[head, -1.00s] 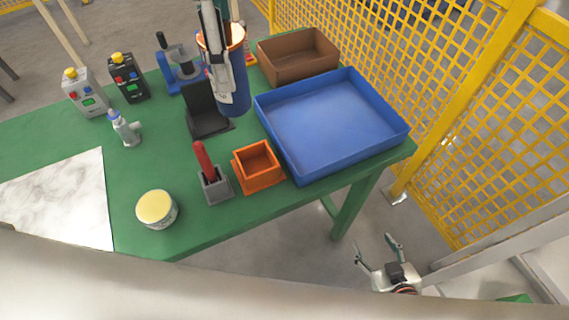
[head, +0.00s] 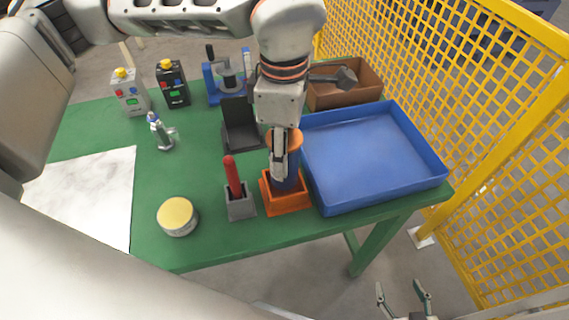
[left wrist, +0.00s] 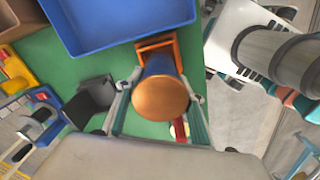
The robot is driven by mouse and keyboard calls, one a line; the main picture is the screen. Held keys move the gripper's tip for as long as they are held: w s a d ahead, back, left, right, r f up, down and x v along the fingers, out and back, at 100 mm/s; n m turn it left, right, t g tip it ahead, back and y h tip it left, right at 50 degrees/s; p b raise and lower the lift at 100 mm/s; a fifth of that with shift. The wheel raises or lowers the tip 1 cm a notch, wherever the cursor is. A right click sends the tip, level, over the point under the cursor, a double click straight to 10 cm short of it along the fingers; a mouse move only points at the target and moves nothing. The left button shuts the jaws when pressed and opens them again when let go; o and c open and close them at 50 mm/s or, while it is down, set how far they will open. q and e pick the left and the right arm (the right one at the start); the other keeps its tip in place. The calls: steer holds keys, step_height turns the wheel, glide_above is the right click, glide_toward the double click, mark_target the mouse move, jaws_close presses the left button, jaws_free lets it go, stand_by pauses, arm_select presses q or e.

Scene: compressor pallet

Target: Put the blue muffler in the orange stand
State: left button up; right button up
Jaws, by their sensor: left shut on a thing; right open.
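The blue muffler (head: 289,182), with a copper-orange top end, is upright at the orange stand (head: 289,205). Its lower end is at the stand's opening; I cannot tell how deep it sits. My left gripper (head: 281,165) is shut on the muffler from above and hides part of it. In the left wrist view the muffler's round copper end (left wrist: 160,99) is between the fingers, with the orange stand (left wrist: 172,43) behind its far end. My right gripper (head: 404,298) is open and empty, low beyond the table's front edge.
The blue tray (head: 375,199) is close on the stand's right. A grey holder with a red-handled tool (head: 235,190) is close on its left. A black angled holder (head: 238,135) and a brown box (head: 345,97) stand behind. A yellow-lidded tin (head: 177,216) is front left.

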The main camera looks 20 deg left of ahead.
arm_select(q)
steer(key=shift+f, duration=2.25)
steer(key=shift+f+b, duration=0.2)
steer(key=shift+b, duration=0.1)
steer(key=o, duration=1.5)
steer(key=shift+c, duration=0.2)
step_height(320, 180, up, 12)
steer(key=shift+r+p, duration=0.2)
steer(key=shift+p, duration=0.35)
